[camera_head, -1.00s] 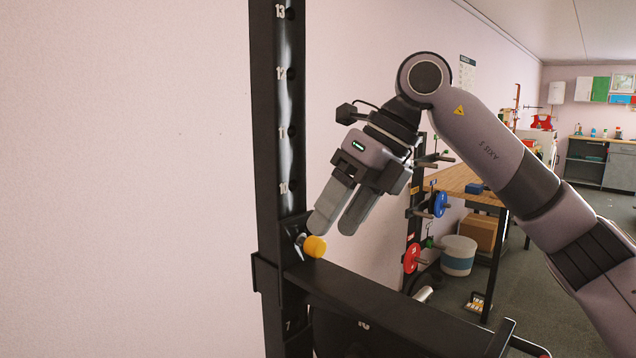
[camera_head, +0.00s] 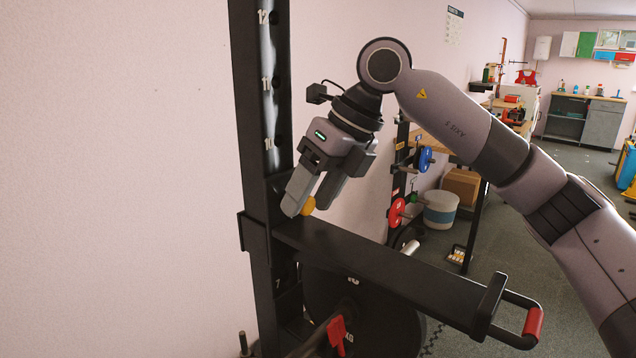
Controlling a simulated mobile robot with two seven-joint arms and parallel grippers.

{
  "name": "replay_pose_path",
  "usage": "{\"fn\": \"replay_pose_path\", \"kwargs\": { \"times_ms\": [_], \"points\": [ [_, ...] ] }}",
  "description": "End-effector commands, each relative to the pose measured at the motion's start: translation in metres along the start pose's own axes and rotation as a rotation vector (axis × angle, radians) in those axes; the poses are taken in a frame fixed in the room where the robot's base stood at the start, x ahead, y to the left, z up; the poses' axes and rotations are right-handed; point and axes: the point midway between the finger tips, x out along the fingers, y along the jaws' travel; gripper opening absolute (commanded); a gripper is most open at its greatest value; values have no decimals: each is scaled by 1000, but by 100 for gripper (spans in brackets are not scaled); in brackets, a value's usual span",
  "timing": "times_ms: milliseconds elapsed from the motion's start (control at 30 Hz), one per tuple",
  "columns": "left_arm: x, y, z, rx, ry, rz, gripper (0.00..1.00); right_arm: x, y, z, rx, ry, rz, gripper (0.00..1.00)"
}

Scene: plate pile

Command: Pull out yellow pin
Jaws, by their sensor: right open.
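The yellow pin (camera_head: 309,205) sits at the black upright post (camera_head: 262,120), just above the black horizontal arm of the rack. Only part of its round yellow head shows between my fingers. My right gripper (camera_head: 308,209) points down at the pin with its two grey fingers apart. One finger is on the left of the yellow head and the other on its right. I cannot tell whether either finger touches it. My left gripper is not in view.
The black horizontal arm (camera_head: 390,268) runs right to a handle with a red grip (camera_head: 533,322). A large black weight plate (camera_head: 375,320) is below it.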

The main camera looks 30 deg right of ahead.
Motion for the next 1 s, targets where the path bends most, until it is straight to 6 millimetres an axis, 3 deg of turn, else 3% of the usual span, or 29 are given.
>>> {"fn": "replay_pose_path", "kwargs": {
  "times_ms": [133,300,333,1000],
  "points": [
    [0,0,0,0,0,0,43,0,0,0,0,0,0,61],
    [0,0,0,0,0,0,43,0,0,0,-1,0,0,5],
    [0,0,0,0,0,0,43,0,0,0,-1,0,0,0],
    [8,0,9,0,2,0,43,-10,0,-24,-1,-3,0,0]
  ]
}}
